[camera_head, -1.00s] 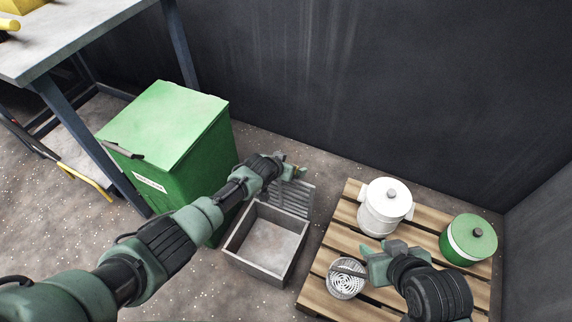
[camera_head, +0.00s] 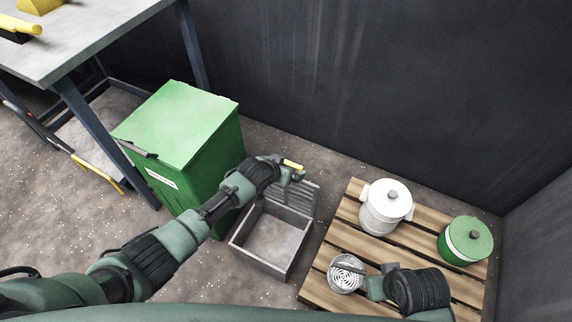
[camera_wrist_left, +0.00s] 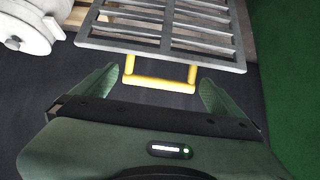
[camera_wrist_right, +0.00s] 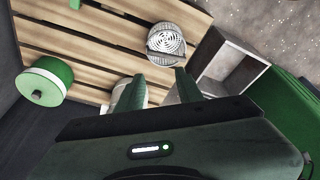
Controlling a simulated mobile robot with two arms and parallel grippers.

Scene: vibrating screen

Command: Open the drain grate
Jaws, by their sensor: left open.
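The drain grate (camera_head: 300,197) is a grey slatted lid, raised at the back edge of an open grey box (camera_head: 273,262). In the left wrist view, the grate (camera_wrist_left: 170,28) fills the top, with its yellow handle (camera_wrist_left: 158,82) hanging toward me. My left gripper (camera_head: 296,172) is beside the grate's upper edge. In its wrist view, the left gripper (camera_wrist_left: 158,80) is open, fingers on either side of the handle with gaps. My right gripper (camera_head: 368,288) is over the pallet near a white strainer (camera_head: 345,275). Its fingers (camera_wrist_right: 157,76) are apart, with nothing visibly held.
A green bin (camera_head: 187,137) stands close left of the box, behind my left arm. A wooden pallet (camera_head: 337,240) on the right holds a white pot (camera_head: 385,212) and a green canister (camera_head: 466,240). A dark wall (camera_head: 370,80) is behind. A workbench (camera_head: 75,35) stands at upper left.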

